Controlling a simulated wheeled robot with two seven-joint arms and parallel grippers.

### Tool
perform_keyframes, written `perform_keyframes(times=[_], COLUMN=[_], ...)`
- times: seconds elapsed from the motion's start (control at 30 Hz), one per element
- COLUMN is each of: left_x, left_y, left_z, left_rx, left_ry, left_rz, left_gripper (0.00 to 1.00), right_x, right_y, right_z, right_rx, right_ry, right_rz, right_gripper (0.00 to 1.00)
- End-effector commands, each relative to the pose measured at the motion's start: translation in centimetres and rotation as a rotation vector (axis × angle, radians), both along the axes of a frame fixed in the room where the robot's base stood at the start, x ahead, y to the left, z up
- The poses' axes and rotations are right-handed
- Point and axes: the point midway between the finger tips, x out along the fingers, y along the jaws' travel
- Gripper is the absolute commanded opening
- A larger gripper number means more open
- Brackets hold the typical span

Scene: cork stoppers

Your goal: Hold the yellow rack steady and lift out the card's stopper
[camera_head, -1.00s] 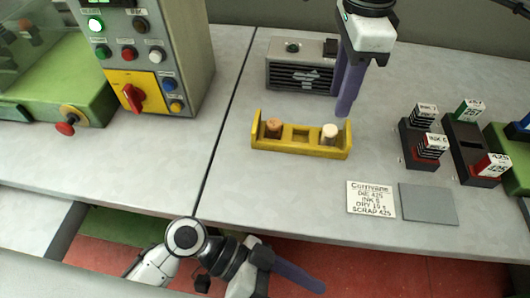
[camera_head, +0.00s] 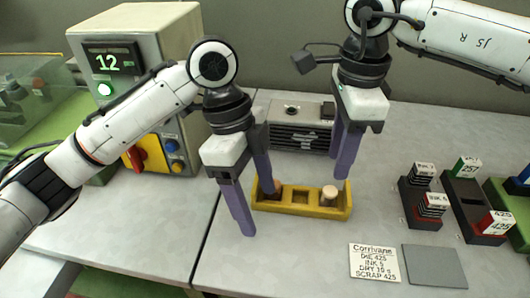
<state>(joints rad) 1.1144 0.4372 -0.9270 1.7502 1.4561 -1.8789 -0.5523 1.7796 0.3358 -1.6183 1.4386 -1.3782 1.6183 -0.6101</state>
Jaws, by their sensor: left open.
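The yellow rack (camera_head: 310,210) stands on the grey table with an empty middle slot. A pale cork stopper (camera_head: 329,194) sits in its right slot. A brown stopper (camera_head: 277,187) in the left slot is partly hidden by a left gripper finger. My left gripper (camera_head: 256,212) is open, pointing down at the rack's left end, one finger to its left and one overlapping the left slot; contact is unclear. My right gripper (camera_head: 345,164) hangs above and behind the rack's right end; its finger gap is unclear. The card (camera_head: 374,263) reads Corrivane, DIE 425, INK 5, DRY 10 s, SCRAP 425.
A grey vented box (camera_head: 300,138) stands behind the rack. A control cabinet (camera_head: 150,95) showing 12 is at left. Dark holders (camera_head: 465,205) with labelled blocks stand at right. A grey plate (camera_head: 435,266) lies beside the card.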

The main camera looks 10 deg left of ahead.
Motion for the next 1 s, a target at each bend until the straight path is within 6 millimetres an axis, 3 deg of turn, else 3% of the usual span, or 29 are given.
perform_keyframes(times=[0.03,0.2,0.47,0.57,1.0], left_x=[1.6,5.3,7.4,7.5,7.4], left_y=[-0.4,-0.6,-0.3,-0.3,-0.3], left_z=[0.8,2.7,3.6,2.7,-4.5], left_rx=[0.048,0.180,0.261,0.265,0.262], left_ry=[-0.023,-0.082,-0.125,-0.125,-0.124], left_rz=[0.023,0.106,0.167,0.169,0.167], left_gripper=[0.71,0.71,0.71,0.71,0.71], right_x=[0.0,0.0,0.0,0.0,0.0], right_y=[0.0,0.0,0.0,0.0,0.0], right_z=[0.0,0.0,0.0,0.0,0.0], right_rx=[0.000,0.000,0.000,0.000,0.000], right_ry=[0.000,0.000,0.000,0.000,0.000], right_rz=[0.000,0.000,0.000,0.000,0.000], right_gripper=[0.31,0.31,0.31,0.31,0.31])
